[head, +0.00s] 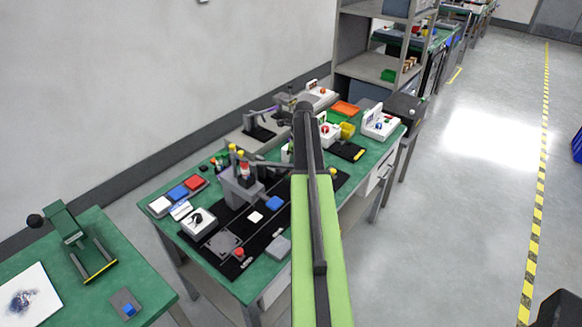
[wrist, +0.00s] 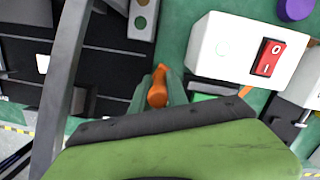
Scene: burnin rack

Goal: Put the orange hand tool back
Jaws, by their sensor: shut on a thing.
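The orange hand tool (wrist: 158,86) shows in the wrist view as a short orange piece between the two fingers of my gripper (wrist: 160,92). My gripper is shut on it. The rest of the tool is hidden below the fingers. In the head view my arm covers the gripper and the tool. A grey block with round holes (wrist: 144,20) shows at the top of the wrist view, just above the gripper. In the head view a grey stand (head: 240,187) with yellow- and red-topped items stands on the green bench.
A white box with a red switch (wrist: 245,50) is close to the right of the gripper in the wrist view. A black mat (wrist: 110,65) lies to the left.

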